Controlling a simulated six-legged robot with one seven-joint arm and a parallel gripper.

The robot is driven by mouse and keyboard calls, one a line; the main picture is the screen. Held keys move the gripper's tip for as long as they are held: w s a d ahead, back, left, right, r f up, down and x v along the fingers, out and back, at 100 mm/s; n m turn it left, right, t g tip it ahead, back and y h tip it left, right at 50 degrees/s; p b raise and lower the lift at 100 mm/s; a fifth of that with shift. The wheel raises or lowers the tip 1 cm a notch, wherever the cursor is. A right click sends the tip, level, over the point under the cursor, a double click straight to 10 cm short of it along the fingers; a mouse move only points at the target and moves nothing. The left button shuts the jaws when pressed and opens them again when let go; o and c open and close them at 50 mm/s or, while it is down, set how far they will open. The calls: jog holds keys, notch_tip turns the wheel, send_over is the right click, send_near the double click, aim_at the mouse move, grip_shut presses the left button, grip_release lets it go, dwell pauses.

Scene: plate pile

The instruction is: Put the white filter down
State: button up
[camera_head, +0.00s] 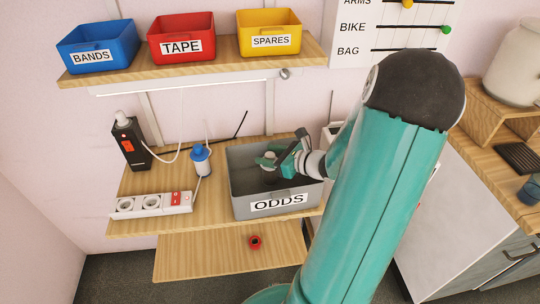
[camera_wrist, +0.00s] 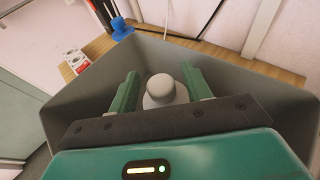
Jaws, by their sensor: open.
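The white filter (camera_wrist: 161,91) is a pale, rounded piece with a domed top, seen between the two green fingers in the wrist view. My gripper (camera_wrist: 160,82) is open around it, with a finger on each side. The grey bin labelled ODDS (camera_head: 240,188) stands on the wooden shelf in the head view, and my gripper (camera_head: 267,162) reaches inside it from the right. In the wrist view the bin's walls (camera_wrist: 72,95) surround the fingers. The filter's lower part is hidden, so I cannot tell whether it rests on the bin floor.
Left of the bin stand a blue-topped bottle (camera_head: 200,158), a power strip (camera_head: 150,204) and a black charger (camera_head: 131,140). A red ring (camera_head: 255,242) lies on the lower board (camera_head: 200,258). Blue, red and yellow bins line the shelf above (camera_head: 220,55).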

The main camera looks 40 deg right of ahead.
jog(key=v, duration=1.2)
jog(key=w+a+r+n+g+y, duration=0.1)
jog(key=w+a+r+n+g, duration=0.1)
jog(key=a+n+g, duration=0.5)
jog(key=w+a+r+n+g+y, duration=0.1)
jog(key=a+r+n+g+y, duration=0.1)
jog(key=a+n, duration=0.9)
jog(key=s+a+r+n+h, duration=0.4)
jog(key=a+r+n+h, duration=0.2)
jog(key=a+r+n, duration=0.3)
jog(key=a+n, duration=0.3)
jog(key=n, duration=0.3)
jog(key=shift+a+h, duration=0.3)
jog(key=shift+a, duration=0.05)
jog(key=shift+d, duration=0.1)
